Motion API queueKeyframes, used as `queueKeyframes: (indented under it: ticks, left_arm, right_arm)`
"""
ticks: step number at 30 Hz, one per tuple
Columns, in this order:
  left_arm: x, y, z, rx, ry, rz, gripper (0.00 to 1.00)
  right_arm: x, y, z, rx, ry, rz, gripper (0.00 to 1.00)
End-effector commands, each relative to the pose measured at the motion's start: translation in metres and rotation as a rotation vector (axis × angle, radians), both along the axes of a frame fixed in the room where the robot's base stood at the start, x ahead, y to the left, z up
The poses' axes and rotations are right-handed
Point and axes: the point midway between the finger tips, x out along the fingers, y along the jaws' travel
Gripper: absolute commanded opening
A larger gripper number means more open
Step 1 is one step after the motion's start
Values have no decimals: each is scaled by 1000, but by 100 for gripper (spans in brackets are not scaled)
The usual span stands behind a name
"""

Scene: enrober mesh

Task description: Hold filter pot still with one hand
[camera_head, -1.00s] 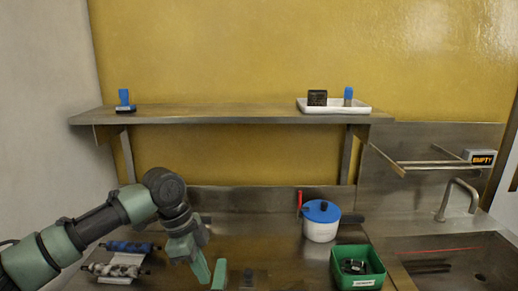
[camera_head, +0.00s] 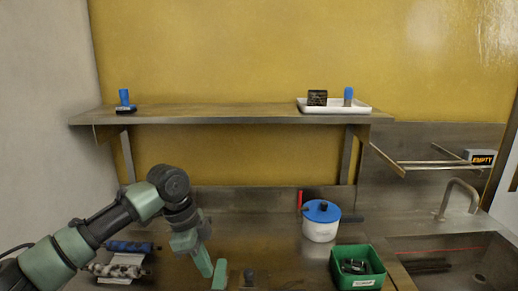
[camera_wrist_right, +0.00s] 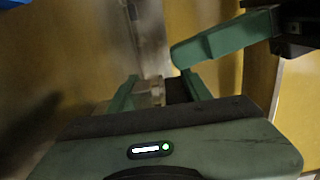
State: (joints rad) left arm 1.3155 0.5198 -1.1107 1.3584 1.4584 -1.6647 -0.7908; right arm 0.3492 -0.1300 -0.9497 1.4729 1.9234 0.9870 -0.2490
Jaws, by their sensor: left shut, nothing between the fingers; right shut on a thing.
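My right gripper (camera_wrist_right: 160,78) is shut on a small grey and dark thing (camera_wrist_right: 152,92) in the right wrist view. It is mostly hidden by the fingers and hand, and I cannot tell for sure that it is the filter pot. In the head view a small dark thing (camera_head: 249,277) stands at the bottom edge beside a green finger, probably of my right gripper. My left gripper (camera_head: 203,262) is shut and empty, just left of that finger. A left-gripper part (camera_wrist_right: 220,40) shows close by in the right wrist view. A white pot with a blue lid (camera_head: 320,229) stands farther back.
A green bin (camera_head: 376,276) with dark parts stands front right, beside the sink (camera_head: 470,262). A shelf (camera_head: 220,117) holds a blue-handled tool and a white tray. The middle of the counter is bare.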

Motion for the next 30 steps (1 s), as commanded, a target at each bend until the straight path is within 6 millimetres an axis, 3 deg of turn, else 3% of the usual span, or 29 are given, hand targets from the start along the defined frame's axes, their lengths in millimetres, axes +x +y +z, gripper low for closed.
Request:
queueKeyframes:
  ticks: [16,30]
  left_arm:
    - [3,8,3,-1,-2,0,0]
    - [3,7,55,-1,-1,0,0]
  right_arm:
    - [0,0,-1,0,2,-1,0]
    - [0,0,-1,0,2,0,0]
